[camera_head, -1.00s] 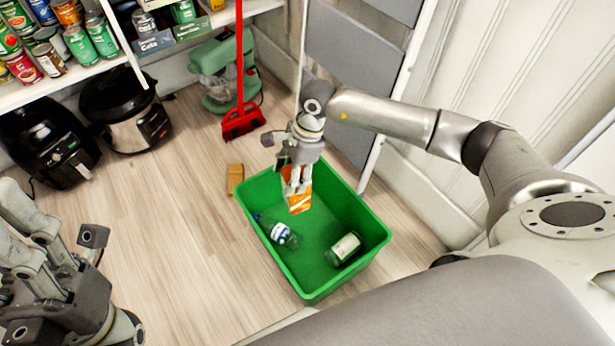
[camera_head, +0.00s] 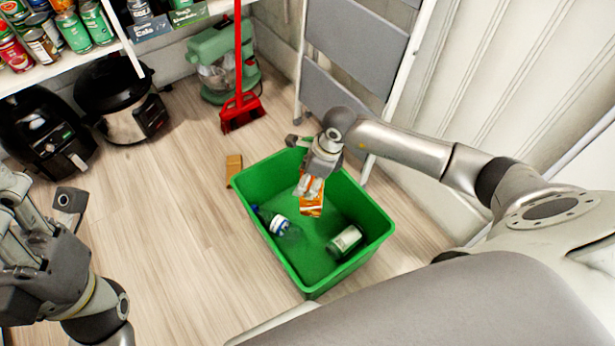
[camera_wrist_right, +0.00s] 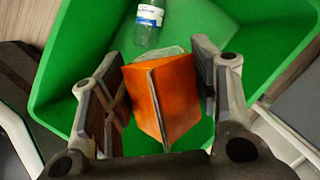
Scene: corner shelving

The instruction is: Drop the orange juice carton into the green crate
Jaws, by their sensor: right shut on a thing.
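The orange juice carton (camera_head: 312,204) is in my right gripper (camera_head: 313,185), over the green crate (camera_head: 375,228). In the right wrist view the orange carton (camera_wrist_right: 165,95) sits between the two fingers of my right gripper (camera_wrist_right: 160,100), with the crate (camera_wrist_right: 60,75) around and below it. The right gripper is shut on the carton.
In the crate lie a clear bottle with a blue-and-white label (camera_head: 280,224) and a jar with a pale label (camera_head: 345,242). A small brown block (camera_head: 234,169) lies on the floor beside it. A stepladder (camera_head: 345,90) and a red broom (camera_head: 241,108) stand behind.

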